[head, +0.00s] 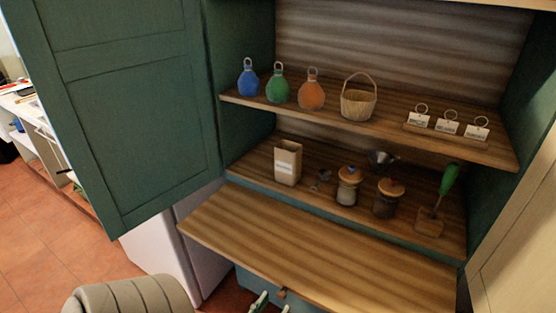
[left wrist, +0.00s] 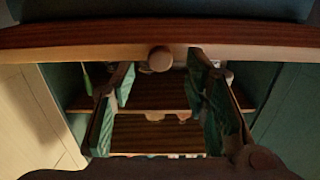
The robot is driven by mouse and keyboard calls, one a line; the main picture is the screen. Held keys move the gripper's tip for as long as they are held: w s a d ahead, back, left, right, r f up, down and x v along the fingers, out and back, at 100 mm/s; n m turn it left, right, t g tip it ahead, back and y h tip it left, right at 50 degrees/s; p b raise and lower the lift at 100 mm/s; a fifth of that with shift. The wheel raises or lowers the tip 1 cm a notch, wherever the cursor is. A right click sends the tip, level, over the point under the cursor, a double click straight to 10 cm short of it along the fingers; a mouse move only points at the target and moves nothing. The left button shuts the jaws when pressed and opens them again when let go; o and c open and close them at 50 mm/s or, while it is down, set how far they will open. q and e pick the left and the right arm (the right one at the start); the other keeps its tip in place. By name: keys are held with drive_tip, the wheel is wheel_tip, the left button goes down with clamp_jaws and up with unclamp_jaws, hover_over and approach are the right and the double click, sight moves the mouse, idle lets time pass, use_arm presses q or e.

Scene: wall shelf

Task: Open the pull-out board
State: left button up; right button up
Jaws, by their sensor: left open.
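The pull-out board (head: 320,250) is a striped brown wooden panel sticking out from the cabinet below the lower shelf. Its small round brown knob (head: 282,293) is on the front edge. In the left wrist view the board's front edge (left wrist: 80,48) runs across the top, with the knob (left wrist: 160,59) below its middle. My left gripper (head: 272,304) is at the bottom edge of the head view, just in front of the knob. In the left wrist view its open fingers (left wrist: 160,72) appear on either side of the knob, apart from it. My right gripper is not in view.
A green cabinet door (head: 130,110) stands open at the left, and a pale door (head: 520,230) is at the right. The upper shelf (head: 390,120) holds bottles, a basket and tags. The lower shelf (head: 320,195) holds a carton and jars.

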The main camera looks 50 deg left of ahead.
use_arm(q)
drive_tip(key=v, duration=0.8)
drive_tip(key=shift+s+d, duration=0.15)
drive_tip(key=shift+s, duration=0.2)
drive_tip(key=s+d+f+m+g+h, duration=0.1)
drive_tip(key=s+d+f+g+h, duration=0.15)
drive_tip(key=f, duration=0.35)
drive_tip(key=s+d+f+m+g+h, duration=0.1)
drive_tip(key=s+f+g, duration=0.25)
drive_tip(key=f, duration=0.35)
drive_tip(key=s+d+f+g+h, duration=0.1)
drive_tip(key=s+f+g, duration=0.15)
drive_tip(key=f, duration=0.35)
drive_tip(key=s+f+m+g, duration=0.2)
drive_tip(key=s+f+g, duration=0.5)
drive_tip(key=s+f, duration=0.35)
drive_tip(key=shift+h, duration=0.25)
drive_tip(key=w, duration=0.1)
drive_tip(key=w+a, duration=0.1)
drive_tip(key=w, duration=0.2)
drive_tip(key=shift+w+a+f, duration=0.2)
drive_tip(key=shift+w+a, duration=0.1)
drive_tip(key=shift+a, duration=0.1)
